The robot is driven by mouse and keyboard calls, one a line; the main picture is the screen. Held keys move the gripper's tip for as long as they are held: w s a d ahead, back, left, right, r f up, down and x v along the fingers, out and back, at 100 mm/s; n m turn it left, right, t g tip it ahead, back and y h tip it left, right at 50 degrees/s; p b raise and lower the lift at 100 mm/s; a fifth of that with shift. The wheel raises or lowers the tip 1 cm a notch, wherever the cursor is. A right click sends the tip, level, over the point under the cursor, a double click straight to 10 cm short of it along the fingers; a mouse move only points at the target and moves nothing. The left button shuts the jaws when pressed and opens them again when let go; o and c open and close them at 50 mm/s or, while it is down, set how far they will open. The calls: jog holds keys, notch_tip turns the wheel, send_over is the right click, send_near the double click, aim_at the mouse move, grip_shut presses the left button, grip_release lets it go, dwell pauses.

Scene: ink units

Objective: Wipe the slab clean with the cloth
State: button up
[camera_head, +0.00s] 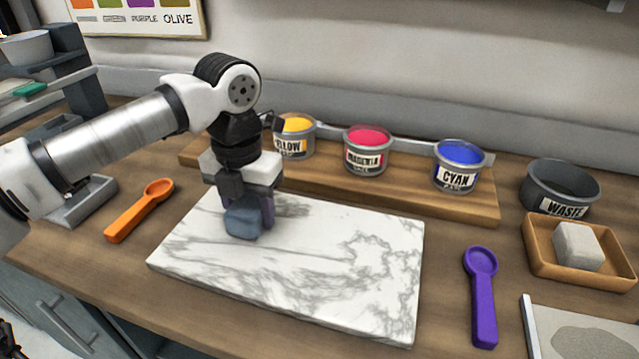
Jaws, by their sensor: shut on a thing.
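The slab (340,290) is white marble with grey veining and lies flat in the middle of the wooden counter. I see no clear ink marks on it, though the veining makes faint smears hard to tell. My gripper (250,215) points down over the slab's back left part. It is shut on a bunched blue-grey cloth (242,222). The cloth is at the slab's surface; whether it presses on it I cannot tell. My gripper and the cloth hide the patch of slab behind them.
Behind the slab, yellow (296,137), magenta (367,150) and cyan (458,166) ink tins stand on a wooden board (400,198). An orange scoop (140,210) lies left, a purple scoop (482,295) right. A waste pot (562,188) and a tray (537,262) holding a pale block (577,246) stand far right.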

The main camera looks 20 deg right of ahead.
jog(key=r, duration=0.1)
jog(key=r+p, duration=0.1)
jog(key=r, duration=0.2)
jog(key=shift+s+d+r+p, duration=0.15)
jog(key=shift+s+d+p, duration=0.1)
jog(key=shift+d+p, duration=0.05)
jog(key=shift+a+r+p, duration=0.1)
jog(key=shift+r+p, duration=1)
jog(key=shift+r, duration=0.6)
jog(key=shift+f, duration=0.1)
